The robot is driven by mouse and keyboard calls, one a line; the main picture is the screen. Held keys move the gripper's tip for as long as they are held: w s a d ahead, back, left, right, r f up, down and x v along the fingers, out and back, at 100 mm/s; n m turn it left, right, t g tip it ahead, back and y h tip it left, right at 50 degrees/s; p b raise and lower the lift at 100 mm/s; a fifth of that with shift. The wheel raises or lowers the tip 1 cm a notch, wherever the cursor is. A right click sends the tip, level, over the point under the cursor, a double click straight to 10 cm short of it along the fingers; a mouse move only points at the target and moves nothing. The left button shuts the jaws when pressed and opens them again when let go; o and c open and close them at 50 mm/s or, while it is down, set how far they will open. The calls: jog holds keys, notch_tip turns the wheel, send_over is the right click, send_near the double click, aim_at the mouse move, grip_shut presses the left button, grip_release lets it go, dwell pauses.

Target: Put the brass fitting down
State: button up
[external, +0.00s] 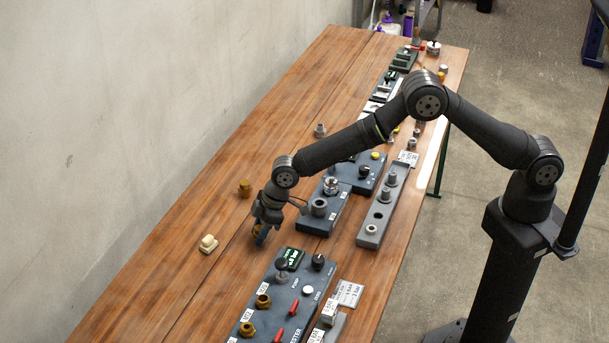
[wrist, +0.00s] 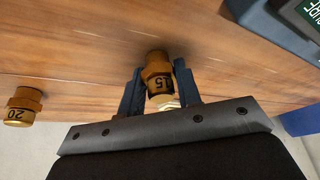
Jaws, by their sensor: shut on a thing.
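My gripper (external: 262,234) is shut on a brass fitting marked 15 and holds it low over the wooden table (external: 215,285). In the wrist view the brass fitting (wrist: 156,68) sits between the two dark blue fingers of the gripper (wrist: 158,88). In the external view only a little of the brass fitting shows between the fingers. I cannot tell whether its lower end touches the table. A second brass fitting (wrist: 22,106), marked 20, stands apart at the left of the wrist view and behind the gripper in the external view (external: 245,188).
A dark panel (external: 281,300) with brass fittings and red levers lies in front. A blue-grey block (external: 323,209) and a grey rail (external: 384,205) with fittings are at right. Bare wood surrounds the gripper on the left.

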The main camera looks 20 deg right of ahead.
jog(key=o, duration=1)
jog(key=v, duration=1.2)
jog(key=shift+r, duration=0.2)
jog(key=x, duration=1.2)
jog(key=shift+r, duration=1.05)
